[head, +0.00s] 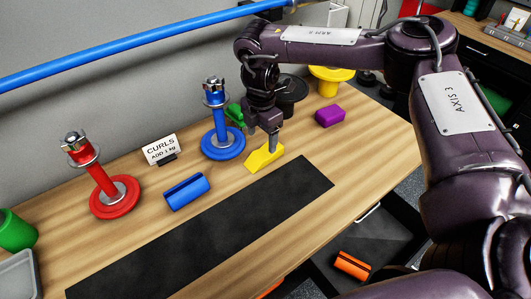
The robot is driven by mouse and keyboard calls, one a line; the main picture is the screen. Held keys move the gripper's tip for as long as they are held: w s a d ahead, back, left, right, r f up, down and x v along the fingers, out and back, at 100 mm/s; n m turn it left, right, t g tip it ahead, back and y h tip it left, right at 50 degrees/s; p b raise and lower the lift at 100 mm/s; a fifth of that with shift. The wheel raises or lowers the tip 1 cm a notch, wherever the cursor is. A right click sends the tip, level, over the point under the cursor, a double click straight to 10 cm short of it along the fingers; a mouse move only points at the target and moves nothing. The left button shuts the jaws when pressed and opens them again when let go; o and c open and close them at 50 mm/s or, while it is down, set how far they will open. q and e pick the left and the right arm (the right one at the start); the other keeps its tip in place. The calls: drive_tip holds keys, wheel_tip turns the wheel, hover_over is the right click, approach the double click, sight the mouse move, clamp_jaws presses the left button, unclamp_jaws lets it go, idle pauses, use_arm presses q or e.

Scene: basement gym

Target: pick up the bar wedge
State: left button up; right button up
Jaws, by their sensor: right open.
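The bar wedge appears to be the yellow wedge-shaped block (261,160), lying on the wooden bench near the back edge of a black mat. My right gripper (273,144) points down at the wedge's upper right end. Its jaws are open, with the visible finger at or just over the wedge. The far finger is hidden, so I cannot tell whether the wedge lies between the fingers. My left gripper is out of view.
A purple block (329,115) lies to the right. A blue block (187,192), red stand (115,197) and sign (161,149) stand left. The black mat (215,240) is clear. An open drawer holds an orange piece (352,264).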

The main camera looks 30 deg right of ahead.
sight(263, 152)
drive_tip(key=f, duration=0.1)
drive_tip(key=f+p, duration=0.1)
drive_tip(key=f, duration=0.2)
drive_tip(key=shift+s+d+f+p, duration=0.15)
drive_tip(key=shift+s+f+p, duration=0.1)
drive_tip(key=shift+f+p, duration=0.1)
drive_tip(key=shift+f, duration=0.3)
drive_tip(key=shift+c, duration=0.4)
drive_tip(key=c, duration=1)
drive_tip(key=shift+c, duration=0.3)
drive_tip(key=shift+r, duration=0.15)
